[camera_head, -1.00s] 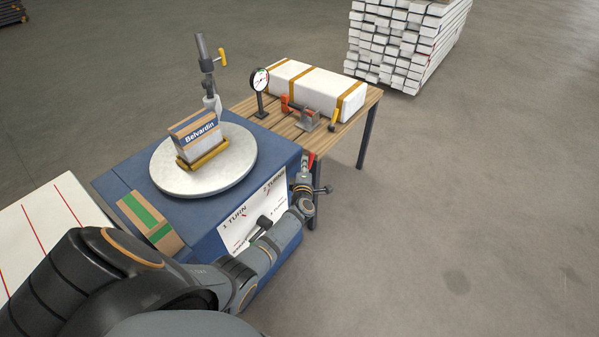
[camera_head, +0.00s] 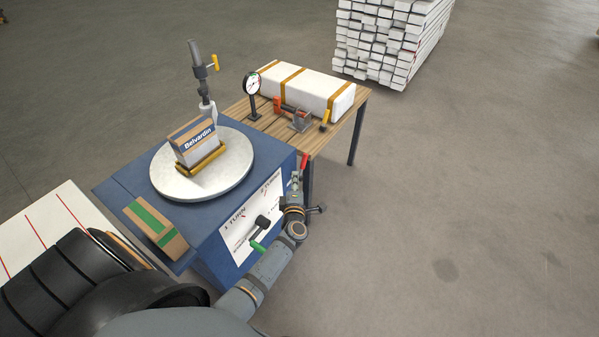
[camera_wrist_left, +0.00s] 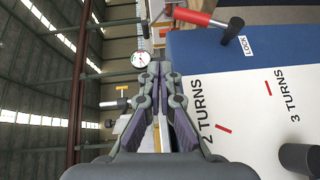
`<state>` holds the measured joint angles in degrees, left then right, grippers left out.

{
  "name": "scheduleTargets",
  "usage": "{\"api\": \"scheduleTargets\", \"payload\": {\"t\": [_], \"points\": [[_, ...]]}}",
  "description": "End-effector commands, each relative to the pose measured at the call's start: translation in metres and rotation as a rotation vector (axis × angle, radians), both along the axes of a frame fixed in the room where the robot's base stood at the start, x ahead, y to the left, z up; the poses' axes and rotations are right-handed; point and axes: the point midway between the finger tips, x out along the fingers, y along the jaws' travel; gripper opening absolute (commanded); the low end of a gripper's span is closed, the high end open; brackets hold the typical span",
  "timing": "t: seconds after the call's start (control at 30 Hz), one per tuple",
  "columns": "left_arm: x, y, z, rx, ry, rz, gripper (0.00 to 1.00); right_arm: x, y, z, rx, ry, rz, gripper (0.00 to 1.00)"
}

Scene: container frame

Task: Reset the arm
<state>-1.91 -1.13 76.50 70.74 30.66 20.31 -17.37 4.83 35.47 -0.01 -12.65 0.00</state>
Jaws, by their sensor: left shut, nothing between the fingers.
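My left arm reaches in from the bottom of the head view, and my left gripper (camera_head: 296,182) is beside the right front edge of the blue machine (camera_head: 205,238). In the left wrist view the left gripper (camera_wrist_left: 154,70) is shut, its fingertips together with nothing between them. A red lever (camera_wrist_left: 198,16) lies just beyond and to the right of the tips, apart from them in the picture. In the head view the red lever (camera_head: 304,162) shows just above the gripper. My right gripper is not seen.
A white turntable (camera_head: 235,172) on the machine bears a Belvardin box (camera_head: 196,146). A black crank (camera_head: 262,222) with a green handle (camera_head: 258,247) sits at the front panel. A wooden table (camera_head: 330,131) holds a wrapped package (camera_head: 306,88) and dial gauge (camera_head: 252,84). Floor at right is clear.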

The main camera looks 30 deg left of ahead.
Motion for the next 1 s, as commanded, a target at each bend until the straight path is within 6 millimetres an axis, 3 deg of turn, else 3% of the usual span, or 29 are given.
{"api": "scheduleTargets", "payload": {"t": [0.17, 0.27, 0.37, 0.47, 0.57, 0.7, 0.83, 0.9, 1.0], "points": [[0.0, 0.0, 0.0, 0.0, 0.0, 0.0, 0.0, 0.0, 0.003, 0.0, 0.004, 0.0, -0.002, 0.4], [-0.004, -0.003, -0.013, 0.034, 0.038, -0.026, 0.0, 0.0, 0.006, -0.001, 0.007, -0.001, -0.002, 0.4], [-0.02, -0.017, -0.058, 0.161, 0.18, -0.134, 0.0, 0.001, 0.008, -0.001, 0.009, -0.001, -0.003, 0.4], [-0.056, -0.036, -0.13, 0.346, 0.4, -0.314, 0.0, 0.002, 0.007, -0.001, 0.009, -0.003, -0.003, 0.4], [-0.109, -0.051, -0.202, 0.509, 0.624, -0.512, 0.0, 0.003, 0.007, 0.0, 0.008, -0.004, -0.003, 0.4], [-0.203, -0.061, -0.287, 0.688, 0.91, -0.786, 0.0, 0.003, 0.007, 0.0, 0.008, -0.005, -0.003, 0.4], [-0.303, -0.059, -0.344, 0.816, 1.151, -1.044, 0.0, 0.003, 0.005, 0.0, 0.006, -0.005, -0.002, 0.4], [-0.355, -0.053, -0.365, 0.869, 1.262, -1.174, 0.0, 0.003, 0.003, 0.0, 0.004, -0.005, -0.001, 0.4], [-0.416, -0.045, -0.382, 0.923, 1.384, -1.327, 0.0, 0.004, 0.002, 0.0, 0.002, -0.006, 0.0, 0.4]]}}
